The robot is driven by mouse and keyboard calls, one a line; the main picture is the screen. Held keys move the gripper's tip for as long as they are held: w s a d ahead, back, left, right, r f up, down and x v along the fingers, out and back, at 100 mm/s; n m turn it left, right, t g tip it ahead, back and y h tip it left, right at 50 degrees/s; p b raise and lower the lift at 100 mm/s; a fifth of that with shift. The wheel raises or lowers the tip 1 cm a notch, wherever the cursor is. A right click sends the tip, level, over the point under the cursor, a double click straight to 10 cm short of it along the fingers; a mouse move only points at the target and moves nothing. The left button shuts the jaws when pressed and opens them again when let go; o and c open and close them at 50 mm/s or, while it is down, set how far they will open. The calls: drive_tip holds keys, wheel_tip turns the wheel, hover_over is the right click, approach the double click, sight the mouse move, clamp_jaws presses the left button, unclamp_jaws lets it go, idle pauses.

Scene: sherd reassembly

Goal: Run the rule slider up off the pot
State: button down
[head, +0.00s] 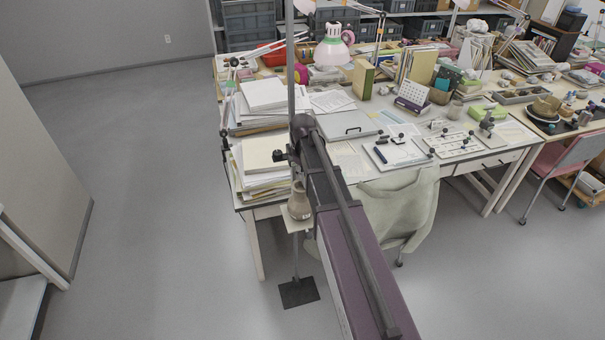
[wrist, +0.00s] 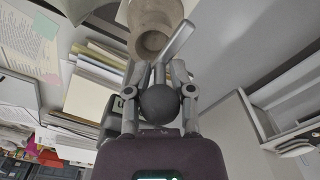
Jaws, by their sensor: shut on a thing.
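An upright rule stand (head: 291,70) rises from a dark square foot (head: 300,292) on the floor. A brownish pot (head: 299,203) sits on a small pale platform (head: 291,226) on the stand. A dark clamp-like part (head: 280,156), which looks like the rule slider, is on the rod above the pot. In the wrist view my gripper (wrist: 159,76) is shut on a dark round knob (wrist: 160,103), seemingly the slider's. The pot's round mouth (wrist: 152,43) is just beyond the fingertips, with a grey bar (wrist: 178,42) beside it. I cannot tell whether bar and pot touch. My arm hides the gripper in the head view.
A cluttered worktable (head: 345,172) stands right behind the stand, with paper stacks (head: 263,155) at its near left corner. A chair with a pale green cloth (head: 398,208) is to the right. The floor at left is clear.

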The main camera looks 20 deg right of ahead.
drive_tip(key=shift+r+p, duration=4)
drive_tip(key=shift+r, duration=0.4)
drive_tip(key=c, duration=0.7)
unclamp_jaws()
drive_tip(key=shift+f, duration=0.1)
